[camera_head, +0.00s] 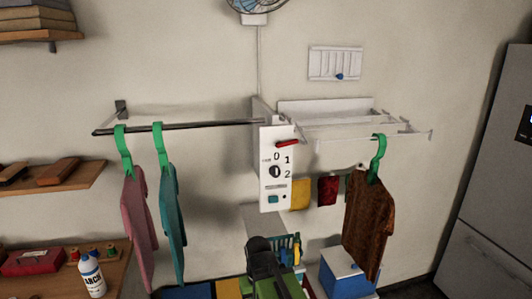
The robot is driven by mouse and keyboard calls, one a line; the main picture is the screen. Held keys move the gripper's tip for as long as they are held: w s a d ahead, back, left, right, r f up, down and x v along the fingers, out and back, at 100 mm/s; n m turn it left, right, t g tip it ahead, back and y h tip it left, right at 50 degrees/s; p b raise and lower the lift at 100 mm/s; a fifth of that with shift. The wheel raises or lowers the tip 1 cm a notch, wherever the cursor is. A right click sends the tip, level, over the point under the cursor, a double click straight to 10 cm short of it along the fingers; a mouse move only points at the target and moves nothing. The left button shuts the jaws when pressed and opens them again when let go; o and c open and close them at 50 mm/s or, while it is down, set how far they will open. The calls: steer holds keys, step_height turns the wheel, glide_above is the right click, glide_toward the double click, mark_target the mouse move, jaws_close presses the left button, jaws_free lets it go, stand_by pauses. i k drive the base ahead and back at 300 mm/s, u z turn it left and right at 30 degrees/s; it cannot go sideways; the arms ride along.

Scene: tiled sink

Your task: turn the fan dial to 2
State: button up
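The fan dial (275,171) is a small round black-and-white knob on a white upright panel (265,187). The marks 0, 1 and 2 stand above and to the right of it, with 2 at the lower right. The knob is too small for me to tell which mark it points at. The fan (256,5) is cut off by the top edge. A dark part that looks like my gripper (262,252) is below the panel, apart from the dial. Its fingers cannot be made out.
A red handle (287,142) sits near the panel's top, and a teal button (273,199) near its bottom. Clothes on green hangers hang from a dark rail (190,126) at left. A brown garment (368,220) hangs at right. The space directly before the dial looks clear.

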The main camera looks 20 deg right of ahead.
mark_target(274, 171)
steer(key=u, duration=0.5)
steer(key=k, duration=0.85)
steer(key=u, duration=0.8)
steer(key=k, duration=0.5)
steer(key=u, duration=0.75)
steer(key=i, duration=1.35)
steer(key=z, duration=0.5)
steer(key=k, duration=0.8)
steer(key=z, duration=0.25)
steer(key=i, duration=0.8)
steer(key=u, duration=0.1)
